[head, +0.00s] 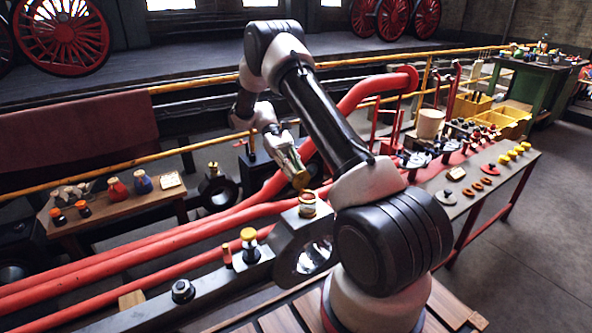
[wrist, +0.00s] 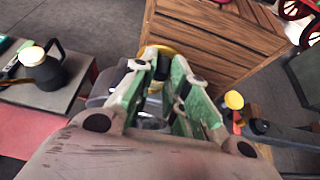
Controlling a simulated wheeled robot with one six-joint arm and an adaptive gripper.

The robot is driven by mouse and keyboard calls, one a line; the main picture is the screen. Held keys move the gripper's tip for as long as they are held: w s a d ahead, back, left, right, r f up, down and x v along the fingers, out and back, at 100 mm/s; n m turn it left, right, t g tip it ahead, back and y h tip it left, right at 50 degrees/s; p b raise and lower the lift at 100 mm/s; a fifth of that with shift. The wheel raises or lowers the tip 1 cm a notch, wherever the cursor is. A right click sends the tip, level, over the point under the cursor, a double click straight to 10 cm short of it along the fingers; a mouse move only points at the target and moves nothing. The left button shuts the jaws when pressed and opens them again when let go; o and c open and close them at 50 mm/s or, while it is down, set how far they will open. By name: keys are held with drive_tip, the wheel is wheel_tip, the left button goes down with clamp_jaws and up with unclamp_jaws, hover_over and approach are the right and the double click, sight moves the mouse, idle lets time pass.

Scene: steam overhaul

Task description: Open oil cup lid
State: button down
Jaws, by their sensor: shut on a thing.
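The oil cup (head: 307,204) stands on the grey metal rod end at the centre of the head view, with a pale body and a brownish top. A round brass lid (head: 301,180) is just above it, at the tips of my gripper (head: 293,165). My gripper comes down from the upper left and is shut on the lid. I cannot tell whether a hinge joins lid and cup. In the wrist view the green-sided fingers of my gripper (wrist: 163,72) point away from the camera, and a yellow rim of the lid (wrist: 155,50) shows beyond them. The cup is mostly hidden there.
A yellow-topped fitting (head: 248,238) and a small red one (head: 227,255) stand on the same bar to the left. Red pipes (head: 150,240) run behind the bar. A bench (head: 480,190) with several small parts is at right. A wooden slatted platform (wrist: 205,40) shows in the wrist view.

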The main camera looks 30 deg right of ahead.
drive_tip(key=shift+w+f+g, duration=0.3)
drive_tip(key=shift+g, duration=0.3)
drive_tip(key=c, duration=1.4)
unclamp_jaws()
